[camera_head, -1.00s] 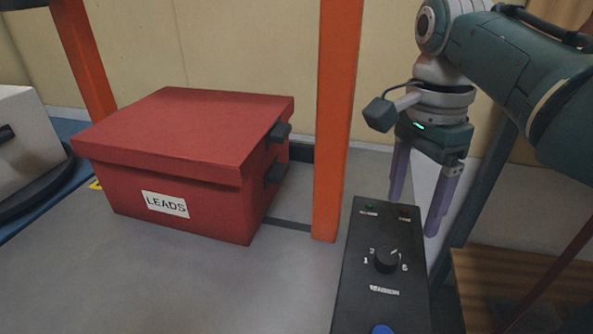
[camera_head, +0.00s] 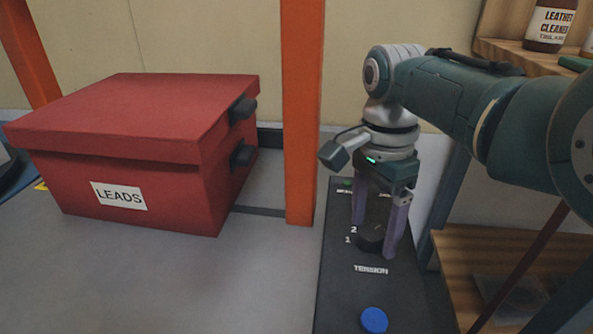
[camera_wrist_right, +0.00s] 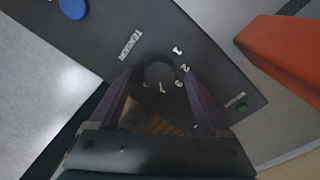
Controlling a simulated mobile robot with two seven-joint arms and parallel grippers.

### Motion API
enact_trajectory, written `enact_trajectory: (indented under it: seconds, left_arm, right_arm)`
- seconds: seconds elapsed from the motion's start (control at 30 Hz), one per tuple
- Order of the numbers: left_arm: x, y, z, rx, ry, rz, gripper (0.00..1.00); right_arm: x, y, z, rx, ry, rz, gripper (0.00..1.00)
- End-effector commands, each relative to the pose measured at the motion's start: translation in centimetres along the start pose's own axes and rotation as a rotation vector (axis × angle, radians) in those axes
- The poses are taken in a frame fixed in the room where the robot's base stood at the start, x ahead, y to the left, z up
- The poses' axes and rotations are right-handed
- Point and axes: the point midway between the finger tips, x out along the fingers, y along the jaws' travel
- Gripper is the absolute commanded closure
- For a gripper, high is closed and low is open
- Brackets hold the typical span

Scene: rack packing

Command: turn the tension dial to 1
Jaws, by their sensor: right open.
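The black tension dial (camera_head: 369,241) sits on a dark control panel (camera_head: 335,290) marked TENSION, with the digits 1 and 2 showing to its left. In the right wrist view the dial (camera_wrist_right: 160,70) has several digits around it; I cannot tell where its pointer stands. My right gripper (camera_head: 377,240) points down over the panel, open, with its purple fingers on either side of the dial. The fingers also show at the dial's sides in the right wrist view (camera_wrist_right: 160,76). Whether they touch it is unclear. My left gripper is out of view.
A blue button (camera_head: 374,320) is on the panel's near part. An orange post (camera_head: 302,120) stands just left of the panel. A red box labelled LEADS (camera_head: 150,180) is farther left. A wooden shelf with a bottle (camera_head: 549,28) is at the right.

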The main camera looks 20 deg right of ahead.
Motion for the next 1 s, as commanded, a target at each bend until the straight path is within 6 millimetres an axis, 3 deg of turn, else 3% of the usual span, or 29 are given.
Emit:
enact_trajectory:
  seconds: [0.13,0.83,1.0]
  left_arm:
    - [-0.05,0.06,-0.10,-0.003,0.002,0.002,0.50]
    - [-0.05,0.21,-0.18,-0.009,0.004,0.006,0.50]
    - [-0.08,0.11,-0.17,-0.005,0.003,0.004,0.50]
  right_arm:
    - [-0.04,0.02,-0.01,0.000,0.000,0.001,0.21]
    - [-0.06,0.04,0.01,0.000,0.000,0.001,0.99]
    - [-0.08,0.04,0.01,-0.003,0.000,0.002,1.00]
